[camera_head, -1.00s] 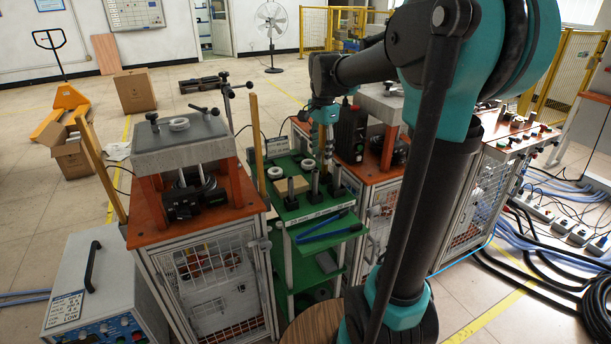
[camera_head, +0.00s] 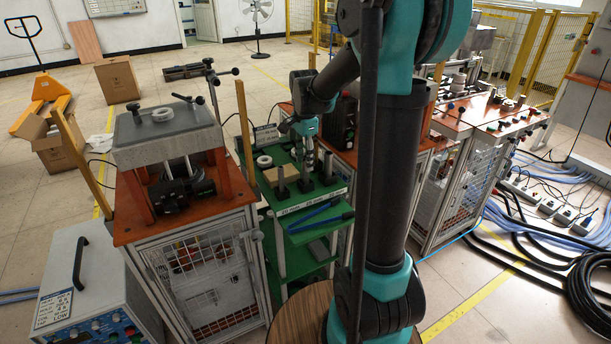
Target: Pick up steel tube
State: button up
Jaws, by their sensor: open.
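My gripper (camera_head: 308,158) points down over the green cart (camera_head: 270,219) in the centre of the head view. It is small in the picture, and its jaws are open. Several short, dark upright posts stand near the front of the cart top; one dark post (camera_head: 281,181) is left of my gripper and another dark post (camera_head: 328,168) is to its right. My fingers are close to a middle post (camera_head: 305,183), but I cannot tell whether they are around it. I cannot tell which upright is the steel tube.
A heater press (camera_head: 166,133) on an orange-topped bench (camera_head: 185,216) stands left. A wooden stick (camera_head: 244,124) rises beside the cart. My arm hides part of the right bench.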

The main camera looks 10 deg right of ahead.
aim_at(306, 173)
jog(key=shift+s+d+f, duration=0.1)
jog(key=shift+s+f, duration=0.05)
jog(key=shift+f, duration=1.2)
jog(key=shift+s+f, duration=0.1)
jog(key=shift+f, duration=1.25)
grip_shut()
